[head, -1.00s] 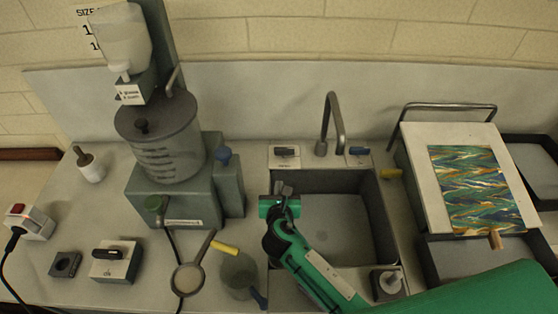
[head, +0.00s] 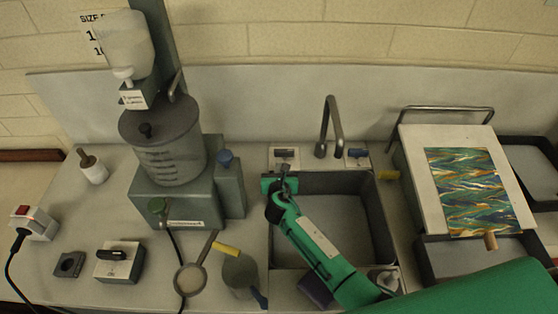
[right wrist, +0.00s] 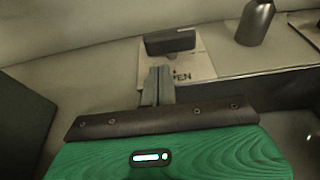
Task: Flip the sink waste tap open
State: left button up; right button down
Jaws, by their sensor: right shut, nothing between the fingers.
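The sink waste tap is a small dark lever on a pale labelled plate (head: 290,164) at the sink's back left corner. In the right wrist view the dark lever (right wrist: 170,41) lies crosswise on its plate (right wrist: 203,66), which shows letters ending in "EN". My right gripper (head: 286,171) is over the sink's back left corner, just in front of the lever. In the wrist view its fingers (right wrist: 159,72) are together and empty, pointing at the lever. A small gap seems to show between them; contact is hard to tell. My left gripper is not in view.
A grey vat (head: 165,150) on a stand is at left. A marbled print on a board (head: 412,170) is at right.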

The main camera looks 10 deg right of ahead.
aim_at(277, 156)
jog(key=shift+w+d, duration=0.15)
jog(key=shift+w, duration=0.6)
jog(key=shift+w+d, duration=0.15)
jog(key=shift+w, duration=0.6)
jog(key=shift+w+a+m+h, duration=0.25)
jog(key=shift+a+m+h, duration=0.05)
jog(key=shift+m+h, duration=0.55)
jog(key=shift+w+a, duration=0.15)
jog(key=shift+w+a+r, duration=0.1)
jog(key=shift+w+a, duration=0.35)
jog(key=shift+w, duration=0.25)
jog(key=shift+w+a, duration=0.1)
jog(key=shift+w, duration=1.25)
jog(key=shift+b+v, duration=0.3)
jog(key=shift+v, duration=3.45)
